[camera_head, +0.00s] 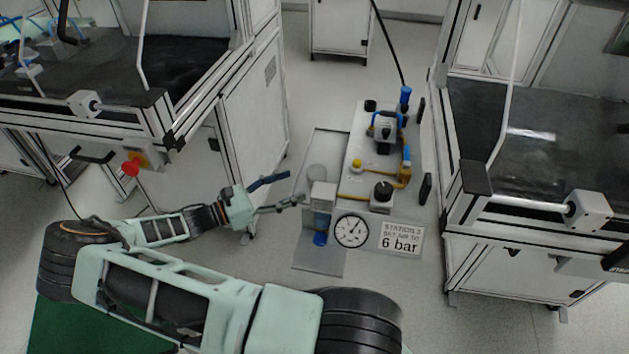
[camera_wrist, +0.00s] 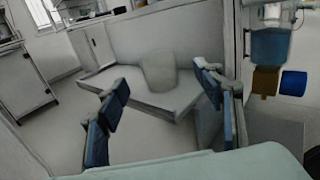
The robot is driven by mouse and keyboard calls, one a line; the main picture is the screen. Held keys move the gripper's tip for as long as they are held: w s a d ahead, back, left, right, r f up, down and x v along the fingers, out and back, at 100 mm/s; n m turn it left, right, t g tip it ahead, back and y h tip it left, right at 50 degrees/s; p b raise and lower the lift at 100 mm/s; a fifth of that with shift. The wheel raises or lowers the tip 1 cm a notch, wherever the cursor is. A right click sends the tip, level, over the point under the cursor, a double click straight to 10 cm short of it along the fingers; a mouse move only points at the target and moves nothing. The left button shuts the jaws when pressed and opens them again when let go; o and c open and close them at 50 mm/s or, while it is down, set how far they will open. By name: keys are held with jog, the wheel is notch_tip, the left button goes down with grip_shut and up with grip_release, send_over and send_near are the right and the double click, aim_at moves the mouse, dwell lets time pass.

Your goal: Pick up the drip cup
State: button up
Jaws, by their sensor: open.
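My gripper (camera_head: 292,187) is open and empty, just left of the cup in the head view. In the wrist view its two blue-padded fingers (camera_wrist: 156,97) are spread wide, with a gap between them and the cup. Nothing hides the cup in the wrist view.
A gauge (camera_head: 351,231) and a "6 bar" sign (camera_head: 401,238) are in front. A panel with yellow pipes (camera_head: 357,196) is right. Framed benches (camera_head: 262,110) flank the station.

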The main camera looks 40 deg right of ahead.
aim_at(308, 179)
jog(key=d, duration=0.3)
jog(key=shift+s+d, duration=0.15)
jog(key=shift+s, duration=0.15)
jog(key=shift+s+d+r+b, duration=0.1)
jog(key=shift+d+b, duration=0.3)
jog(key=shift+d, duration=0.95)
jog(key=shift+s+d+r+b, duration=0.1)
jog(key=shift+d+b, duration=0.3)
jog(key=shift+d, duration=0.9)
jog(key=c, duration=1.1)
